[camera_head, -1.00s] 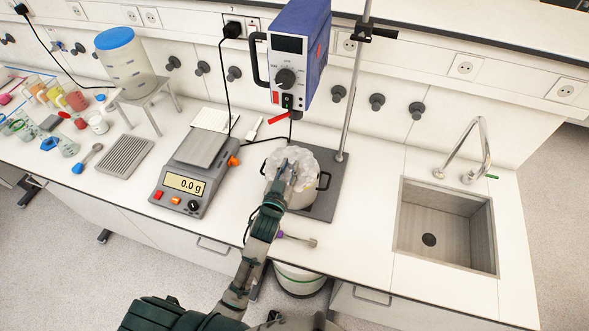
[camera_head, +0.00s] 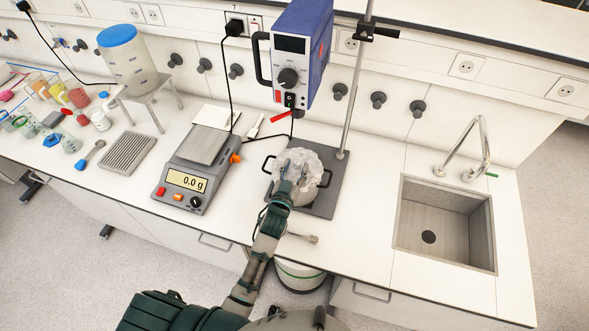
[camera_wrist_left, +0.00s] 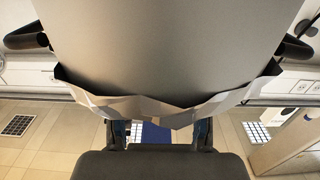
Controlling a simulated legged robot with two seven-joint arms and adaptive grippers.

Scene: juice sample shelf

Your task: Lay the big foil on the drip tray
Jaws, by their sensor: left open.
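The big foil (camera_head: 304,160) is a crumpled, pale sheet over the top of a pot (camera_head: 305,198) with dark side handles. In the left wrist view the foil's jagged edge (camera_wrist_left: 180,112) hangs around the pot's grey wall (camera_wrist_left: 170,45). My left gripper (camera_head: 290,176) is open at the foil's near left edge; its two fingers (camera_wrist_left: 159,132) show apart below the foil edge in the wrist view. I cannot tell if they touch it. The drip tray (camera_head: 127,153), seemingly the grey ribbed one, lies bare on the bench at the left. My right gripper is not in view.
A balance (camera_head: 191,172) reading 0.0 g stands between tray and pot. The pot sits on a dark stand base (camera_head: 322,210) with an upright rod. A blue-cased device (camera_head: 300,45) is above. A raised container (camera_head: 132,62) stands behind the tray. A sink (camera_head: 445,222) is right.

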